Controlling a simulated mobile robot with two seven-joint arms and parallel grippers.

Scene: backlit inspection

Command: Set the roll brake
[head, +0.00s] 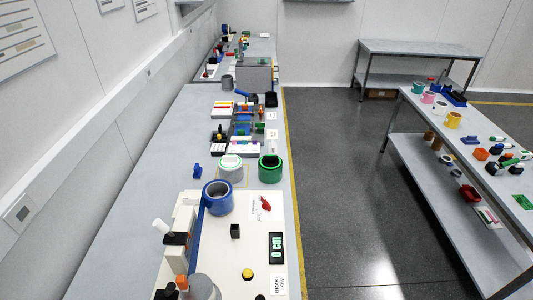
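A white panel (236,264) lies on the near end of the long grey bench. A blue roll (218,198) stands at its far left corner, with a blue strip running toward me from it. A grey round part (201,287) is cut off by the bottom edge. A black block (235,231), a yellow button (247,274), a black display (276,248) reading "0 cm" and a "BRAKE LOW" label (279,284) are on the panel. A white handle-like piece (161,226) rises at its left beside a dark block. Neither of my grippers is in view.
A grey-white roll (230,168) and a green roll (270,169) stand behind the panel. Several small fixtures fill the bench farther back. A shelved table (418,106) with mixed items stands right, across open floor.

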